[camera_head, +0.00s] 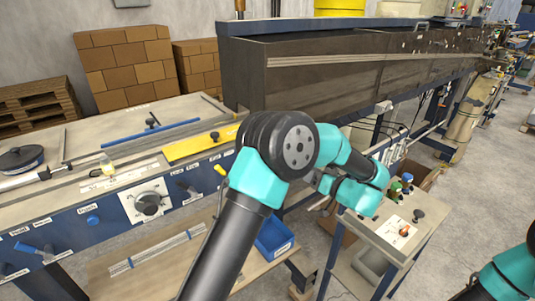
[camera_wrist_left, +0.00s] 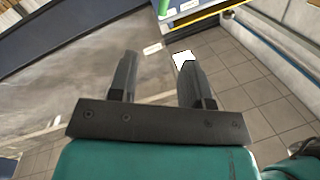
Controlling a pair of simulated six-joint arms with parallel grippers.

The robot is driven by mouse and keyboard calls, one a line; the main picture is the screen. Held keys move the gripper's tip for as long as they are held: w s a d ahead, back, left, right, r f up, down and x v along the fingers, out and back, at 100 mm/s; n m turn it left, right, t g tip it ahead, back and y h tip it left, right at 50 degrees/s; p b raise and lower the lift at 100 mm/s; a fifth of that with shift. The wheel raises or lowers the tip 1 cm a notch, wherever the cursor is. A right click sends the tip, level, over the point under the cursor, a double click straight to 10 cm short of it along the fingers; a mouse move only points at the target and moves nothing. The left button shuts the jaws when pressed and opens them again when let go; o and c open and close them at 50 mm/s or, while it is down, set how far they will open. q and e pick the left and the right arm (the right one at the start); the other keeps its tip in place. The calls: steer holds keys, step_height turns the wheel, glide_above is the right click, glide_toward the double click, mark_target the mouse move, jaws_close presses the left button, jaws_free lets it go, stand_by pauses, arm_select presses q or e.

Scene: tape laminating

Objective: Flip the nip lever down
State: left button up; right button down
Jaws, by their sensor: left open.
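Several small levers stand on the blue front panel (camera_head: 118,214) of the bench in the head view: a blue-handled lever (camera_head: 38,248) at the lower left, a dark-knobbed lever (camera_head: 188,188), and a yellow-handled lever (camera_head: 221,170) close beside my left arm. The labels are too small to read, so I cannot tell which is the nip lever. In the left wrist view, my left gripper (camera_wrist_left: 157,70) is open, with nothing between its fingers. In the head view its fingers are hard to make out behind my arm. My right gripper is out of view; only part of the right arm shows.
A dial (camera_head: 148,203) sits on the front panel. A yellow bar (camera_head: 200,143) and a blue bar (camera_head: 150,132) lie on the bench top. A blue bin (camera_head: 274,238) stands below. A small side table (camera_head: 385,246) with bottles is right of my left arm.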

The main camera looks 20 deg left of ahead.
arm_select(q)
steer(key=shift+s+d+r+g, duration=0.15)
steer(key=shift+g, duration=0.15)
steer(key=x, duration=1.7)
steer(key=shift+a+r, duration=0.15)
steer(key=shift+a, duration=0.05)
jaws_close()
